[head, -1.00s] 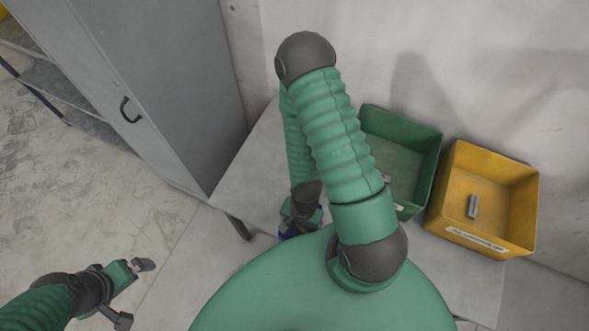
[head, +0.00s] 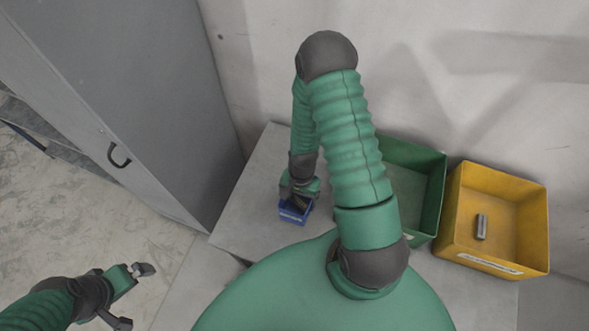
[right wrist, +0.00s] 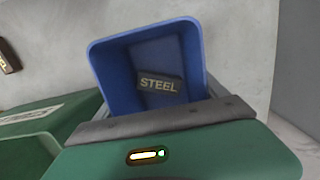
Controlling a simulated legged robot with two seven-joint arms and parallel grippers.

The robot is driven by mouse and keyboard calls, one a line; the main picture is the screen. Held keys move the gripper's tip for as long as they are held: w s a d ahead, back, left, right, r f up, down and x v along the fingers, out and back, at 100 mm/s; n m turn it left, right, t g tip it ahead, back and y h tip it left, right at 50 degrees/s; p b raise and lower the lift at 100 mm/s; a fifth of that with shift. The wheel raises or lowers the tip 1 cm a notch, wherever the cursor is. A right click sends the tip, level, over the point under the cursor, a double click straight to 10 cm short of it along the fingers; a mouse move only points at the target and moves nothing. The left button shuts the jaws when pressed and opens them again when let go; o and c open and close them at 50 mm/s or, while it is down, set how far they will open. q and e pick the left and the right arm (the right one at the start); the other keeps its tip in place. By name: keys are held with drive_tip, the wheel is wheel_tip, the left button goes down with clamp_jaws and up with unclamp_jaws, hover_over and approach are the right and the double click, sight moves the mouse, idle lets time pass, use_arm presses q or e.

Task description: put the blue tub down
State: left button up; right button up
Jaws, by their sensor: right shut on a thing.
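The small blue tub (head: 294,213) is over the grey table near its left part in the head view. My right gripper (head: 298,197) is shut on the tub from above. In the right wrist view the tub (right wrist: 110,72) shows its open inside, with a dark piece marked STEEL (right wrist: 160,85) at the bottom. I cannot tell whether the tub touches the table. My left gripper (head: 136,296) is open and empty, at the lower left, away from the table and above the floor.
The grey table (head: 245,215) has bare surface around the tub. A green bin (head: 425,190) and a yellow bin (head: 520,240) holding a grey metal piece (head: 481,227) stand to the right. A tall grey cabinet (head: 160,90) stands at the left and a wall behind.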

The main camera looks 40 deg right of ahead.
drive_tip(key=w+d, duration=0.2)
drive_tip(key=w, duration=0.1)
drive_tip(key=w+d+f, duration=0.1)
drive_tip(key=w+d, duration=0.2)
drive_tip(key=w, duration=0.1)
drive_tip(key=w+d, duration=0.3)
drive_tip(key=shift+w+d+f, duration=0.2)
drive_tip(key=shift+w+f, duration=0.1)
drive_tip(key=shift+f, duration=0.1)
drive_tip(key=f, duration=0.3)
drive_tip(key=shift+a+p, duration=0.25)
drive_tip(key=shift+p, duration=0.15)
drive_tip(key=shift+f, duration=0.15)
drive_tip(key=o, duration=1.4)
drive_tip(key=shift+d, duration=0.15)
wheel_tip(320, 180, up, 12)
drive_tip(key=d, duration=0.1)
drive_tip(key=s+a+r+n+t, duration=0.1)
drive_tip(key=s+a+r+n, duration=0.1)
drive_tip(key=a+r+n, duration=0.2)
drive_tip(key=s+a+r+n+t, duration=0.1)
drive_tip(key=s+a+r+n, duration=0.2)
drive_tip(key=a+r, duration=0.4)
drive_tip(key=s+a+r+n+t+h, duration=0.1)
drive_tip(key=s+a+r+n, duration=0.1)
drive_tip(key=a+r+n, duration=0.3)
drive_tip(key=shift+s+a+r+n, duration=0.3)
drive_tip(key=shift+a+r, duration=0.25)
drive_tip(key=shift+a, duration=0.2)
